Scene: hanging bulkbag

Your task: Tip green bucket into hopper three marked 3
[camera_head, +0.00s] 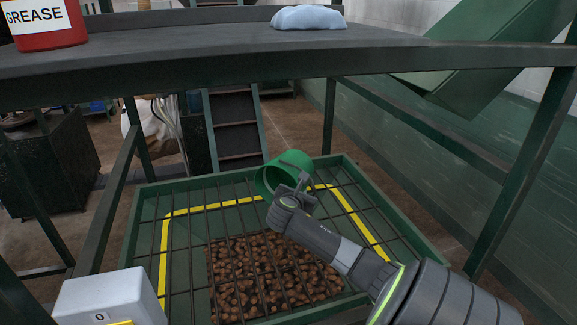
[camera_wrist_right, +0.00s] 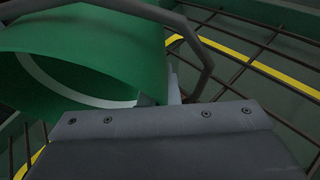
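The green bucket (camera_head: 292,165) is tipped on its side above the barred hopper (camera_head: 148,196), its mouth toward the left in the head view. In the right wrist view the bucket (camera_wrist_right: 95,50) fills the upper left, with a pale ring inside and a grey handle arching beside it. I see no contents in the visible part. My right gripper (camera_head: 292,190) is shut at the bucket's rim or handle; the exact grip is unclear. Brown lumps (camera_head: 265,275) lie under the hopper's bars. No number 3 is readable. My left gripper is not in view.
A dark shelf (camera_head: 200,50) crosses above the hopper, holding a red grease tub (camera_head: 48,25) and a blue cloth (camera_head: 308,17). Green posts stand on both sides. A white box (camera_head: 108,298) marked 0 is at the lower left. A yellow line (camera_head: 163,250) runs inside the hopper.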

